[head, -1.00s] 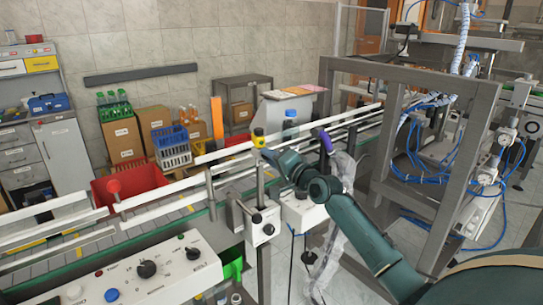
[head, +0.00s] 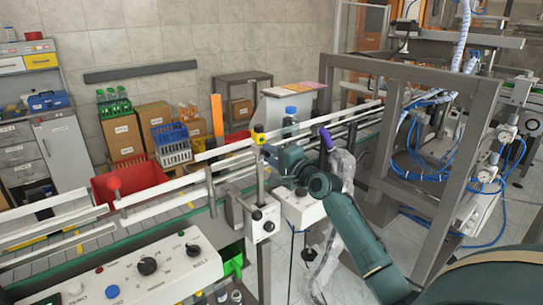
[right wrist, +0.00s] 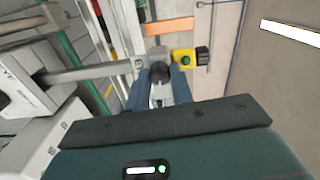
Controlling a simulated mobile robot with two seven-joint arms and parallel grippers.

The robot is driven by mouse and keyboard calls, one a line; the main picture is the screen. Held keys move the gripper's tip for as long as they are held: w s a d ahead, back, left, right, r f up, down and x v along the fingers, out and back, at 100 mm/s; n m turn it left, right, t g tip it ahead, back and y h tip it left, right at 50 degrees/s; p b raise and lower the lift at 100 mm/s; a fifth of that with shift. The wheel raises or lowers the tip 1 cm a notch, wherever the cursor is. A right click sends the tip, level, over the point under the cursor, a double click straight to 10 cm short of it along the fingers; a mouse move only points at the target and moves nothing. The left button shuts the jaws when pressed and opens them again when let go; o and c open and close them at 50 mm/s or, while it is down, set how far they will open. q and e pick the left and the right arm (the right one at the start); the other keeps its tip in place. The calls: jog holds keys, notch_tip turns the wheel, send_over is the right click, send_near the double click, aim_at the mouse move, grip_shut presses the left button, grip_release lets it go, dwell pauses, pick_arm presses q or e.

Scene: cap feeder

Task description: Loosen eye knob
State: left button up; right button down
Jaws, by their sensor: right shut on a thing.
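The yellow sensor eye (head: 258,134) sits at the top of a post beside the conveyor rails. In the right wrist view it is a yellow block (right wrist: 183,57) with a green spot and a dark end. A dark round knob (right wrist: 159,72) sits left of it, between the fingers. My right gripper (head: 270,152) is at the post just below the eye. In the right wrist view the right gripper (right wrist: 157,85) has its two blue-grey fingers on either side of the knob, shut on it. The fingers' contact is partly hidden. My left gripper is not in view.
White guide rails (head: 165,192) run along the conveyor. A control panel (head: 130,275) with knobs and buttons is at the lower left. A red bin (head: 130,183) stands behind the rails. A grey machine frame (head: 370,68) with blue hoses stands on the right.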

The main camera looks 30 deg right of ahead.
jog(key=c, duration=1.2)
grip_release()
jog(key=s+d+b, duration=0.1)
jog(key=s+b, duration=0.1)
jog(key=s, duration=1.1)
